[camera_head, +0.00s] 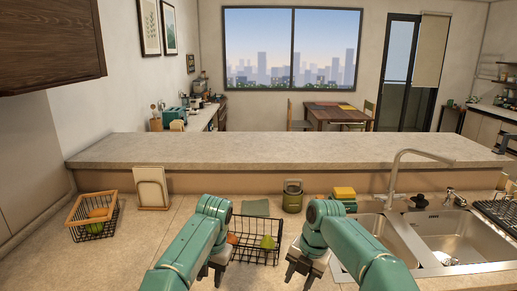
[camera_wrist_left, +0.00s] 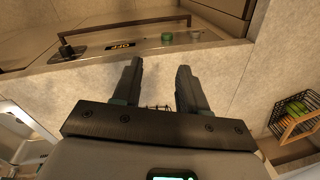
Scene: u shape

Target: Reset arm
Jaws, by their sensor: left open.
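My left gripper (camera_head: 215,272) hangs over the near counter in the head view, left of a wire basket. In the left wrist view, its two dark fingers (camera_wrist_left: 158,85) are apart with nothing between them. My right gripper (camera_head: 304,268) hangs to the right of the same basket, near the sink's left edge. Its fingers are small and dark, so its opening is unclear. I see no object held in either gripper.
The wire basket (camera_head: 262,252) holds green and orange items. Another wire basket (camera_head: 82,234) stands at left, beside a board holder (camera_head: 152,188). A green canister (camera_head: 293,196) stands behind. The sink (camera_head: 452,238) and tall faucet (camera_head: 392,183) are at right; a raised ledge (camera_head: 270,150) runs behind.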

